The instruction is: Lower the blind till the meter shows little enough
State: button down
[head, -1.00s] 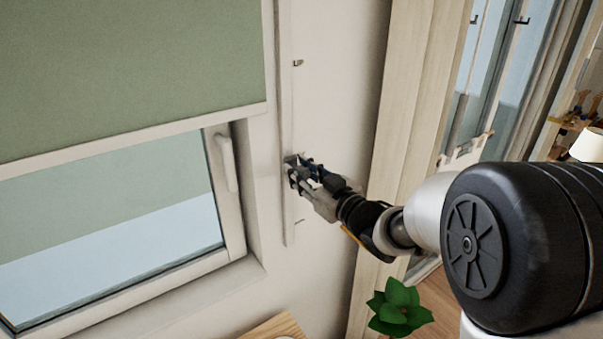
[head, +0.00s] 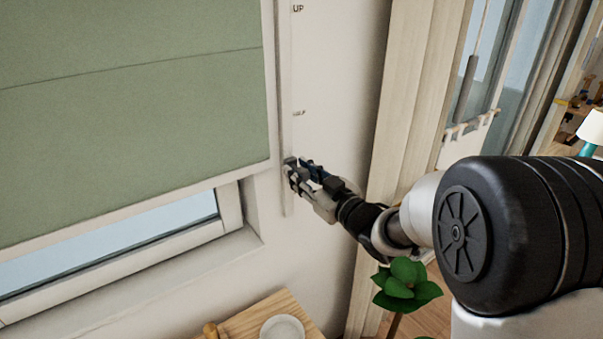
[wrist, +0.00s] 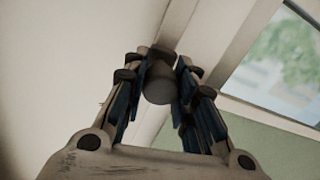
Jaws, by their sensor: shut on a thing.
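The green blind (head: 130,120) covers most of the window in the head view. Its pale bottom bar (head: 130,208) hangs above a narrow strip of uncovered glass (head: 110,240). Right of the window, a slim vertical rail (head: 286,85) runs down the wall, with an "UP" mark near its top and a second small mark lower. My gripper (head: 291,170) is at the rail, below both marks. In the wrist view my gripper (wrist: 160,82) is shut on a dark rounded knob (wrist: 160,88) between its fingers. No meter is visible.
A wooden table top (head: 255,312) with a white dish (head: 282,327) stands below the window. A green plant (head: 405,285) is below my arm. Pale curtain or trim panels (head: 405,120) stand to the right. The wall around the rail is clear.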

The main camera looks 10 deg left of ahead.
jog(key=shift+r, duration=0.1)
jog(key=c, duration=1.2)
grip_release()
jog(key=shift+c, duration=0.2)
jog(key=v, duration=1.2)
